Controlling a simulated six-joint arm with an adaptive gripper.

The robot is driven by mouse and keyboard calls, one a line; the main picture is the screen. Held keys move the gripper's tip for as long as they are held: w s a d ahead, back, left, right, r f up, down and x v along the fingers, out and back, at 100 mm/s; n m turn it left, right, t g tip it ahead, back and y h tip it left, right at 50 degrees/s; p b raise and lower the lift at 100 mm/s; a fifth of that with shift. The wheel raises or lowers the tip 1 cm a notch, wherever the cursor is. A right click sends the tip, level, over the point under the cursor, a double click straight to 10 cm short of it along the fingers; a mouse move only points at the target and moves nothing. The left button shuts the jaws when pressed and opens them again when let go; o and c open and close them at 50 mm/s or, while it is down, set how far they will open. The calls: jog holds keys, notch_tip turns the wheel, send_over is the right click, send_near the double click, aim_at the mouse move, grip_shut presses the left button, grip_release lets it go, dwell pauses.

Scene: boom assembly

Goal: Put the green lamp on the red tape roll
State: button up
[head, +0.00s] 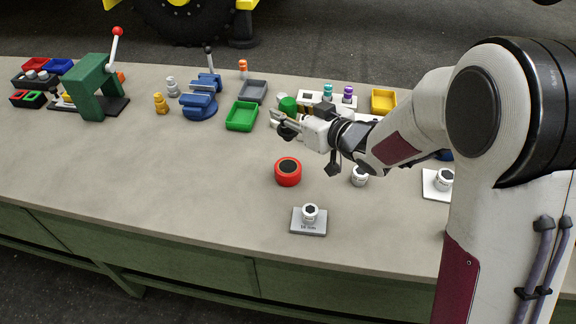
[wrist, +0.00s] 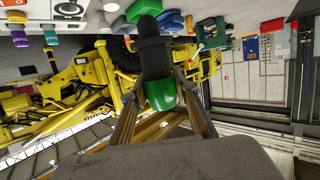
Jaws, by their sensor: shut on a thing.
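The green lamp (head: 288,104) is in my gripper (head: 284,122), held above the bench in the head view. In the wrist view the lamp's green part (wrist: 160,95) sits between the two fingers of my gripper (wrist: 163,108), with a dark part extending away from it. The gripper is shut on the lamp. The red tape roll (head: 288,178) lies flat on the bench, below my gripper in the head view and apart from it, with a dark centre. The fingers partly hide the lamp in the head view.
A grey plate with a metal socket (head: 309,221) lies in front of the tape roll, and another socket (head: 360,176) stands right of it. Behind are a green tray (head: 242,116), a blue vise (head: 199,105) and a green press (head: 94,88). The bench's left front is clear.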

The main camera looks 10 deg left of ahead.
aim_at(295, 135)
jog(key=shift+f, duration=3.1)
jog(key=shift+f, duration=0.1)
jog(key=shift+f, duration=1.8)
jog(key=o, duration=1.3)
jog(key=shift+f, duration=0.15)
jog(key=shift+r, duration=0.2)
jog(key=v, duration=1.2)
